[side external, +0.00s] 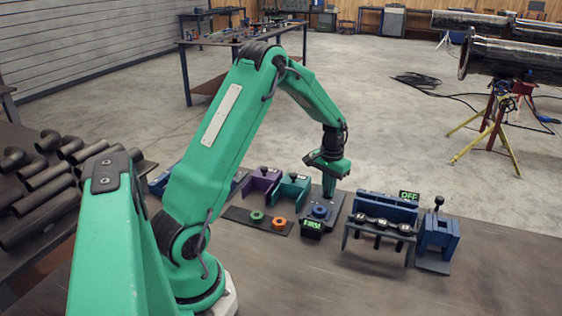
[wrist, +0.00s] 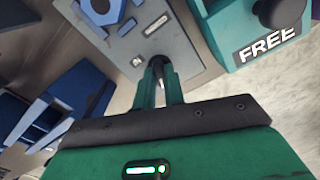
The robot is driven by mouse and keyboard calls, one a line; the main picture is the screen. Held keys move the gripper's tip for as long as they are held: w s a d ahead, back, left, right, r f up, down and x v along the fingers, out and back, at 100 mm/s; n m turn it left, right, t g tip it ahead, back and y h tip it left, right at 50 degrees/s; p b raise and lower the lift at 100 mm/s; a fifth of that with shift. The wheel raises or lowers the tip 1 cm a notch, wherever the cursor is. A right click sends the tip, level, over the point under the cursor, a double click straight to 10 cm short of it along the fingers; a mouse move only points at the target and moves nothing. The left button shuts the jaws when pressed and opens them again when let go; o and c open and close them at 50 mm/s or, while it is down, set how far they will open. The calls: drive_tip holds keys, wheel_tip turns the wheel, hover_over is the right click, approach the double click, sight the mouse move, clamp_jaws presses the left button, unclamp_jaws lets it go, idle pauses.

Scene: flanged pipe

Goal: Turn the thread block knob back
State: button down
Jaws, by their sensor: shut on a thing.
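My gripper (side external: 326,196) points down at a grey plate (side external: 337,203) among the fixtures. A small display (side external: 311,227) with green letters, seemingly "FIRM", stands at the plate's front. I cannot tell for certain which fixture is the thread block.
A teal block (side external: 290,190), labelled "FREE" in the wrist view (wrist: 262,35), and a purple block (side external: 262,184) stand left. Green (side external: 257,217) and orange (side external: 279,223) rings lie nearer. Blue fixtures (side external: 388,207) and a blue vise (side external: 438,236) stand right. The front bench is clear.

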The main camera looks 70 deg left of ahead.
drive_tip(key=shift+r+n, duration=0.1)
drive_tip(key=shift+n, duration=0.4)
drive_tip(key=c, duration=1.5)
unclamp_jaws()
drive_tip(key=shift+r, duration=3.85)
